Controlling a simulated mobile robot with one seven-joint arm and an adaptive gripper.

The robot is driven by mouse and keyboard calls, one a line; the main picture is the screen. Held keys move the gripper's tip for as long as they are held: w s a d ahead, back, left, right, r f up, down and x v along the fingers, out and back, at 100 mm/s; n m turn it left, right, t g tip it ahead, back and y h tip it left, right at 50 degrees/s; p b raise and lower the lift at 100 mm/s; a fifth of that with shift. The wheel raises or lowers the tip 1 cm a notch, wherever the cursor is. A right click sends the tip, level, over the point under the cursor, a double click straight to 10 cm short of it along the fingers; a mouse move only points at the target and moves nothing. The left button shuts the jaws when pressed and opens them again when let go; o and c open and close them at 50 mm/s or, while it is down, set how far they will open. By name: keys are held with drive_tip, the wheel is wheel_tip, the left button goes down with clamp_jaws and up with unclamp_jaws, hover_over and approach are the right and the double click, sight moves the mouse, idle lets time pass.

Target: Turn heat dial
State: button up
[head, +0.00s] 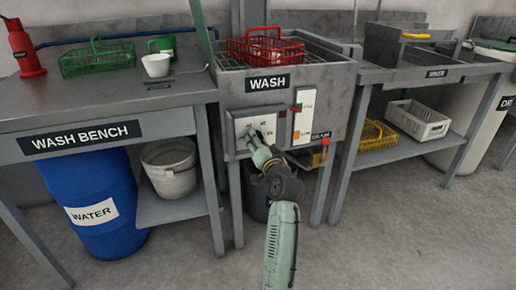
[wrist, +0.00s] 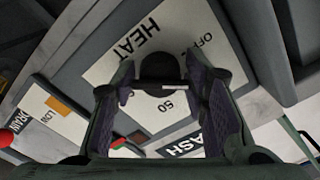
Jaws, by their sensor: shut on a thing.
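The heat dial is a dark round knob (wrist: 158,68) on a white panel with HEAT, OFF and 50 printed on it, which appears tilted in the wrist view. My gripper (wrist: 162,84) has its two purple-padded fingers on either side of the knob, shut on it. A pale mark shows on the knob's lower edge, near the 50. In the head view the white heat panel (head: 256,124) is on the front of the wash sink, and my gripper (head: 255,141) reaches its lower part. The dial is hidden there behind the gripper.
A second panel (head: 304,114) with coloured parts is just right of the heat panel. A red knob (head: 325,142) is lower right. A red basket (head: 266,47) sits on the WASH sink (head: 331,76). The wash bench (head: 110,103) is left, with a blue barrel (head: 118,239) below.

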drive_tip(key=shift+d+f+n+b, duration=0.1)
drive_tip(key=shift+f+n+b, duration=0.05)
drive_tip(key=shift+n+b, duration=3.05)
drive_tip(key=shift+n+p, duration=0.6)
drive_tip(key=shift+n, duration=0.2)
drive_tip(key=o, duration=1)
drive_tip(key=shift+c, duration=0.2)
drive_tip(key=v, duration=0.7)
drive_tip(key=shift+s, duration=0.25)
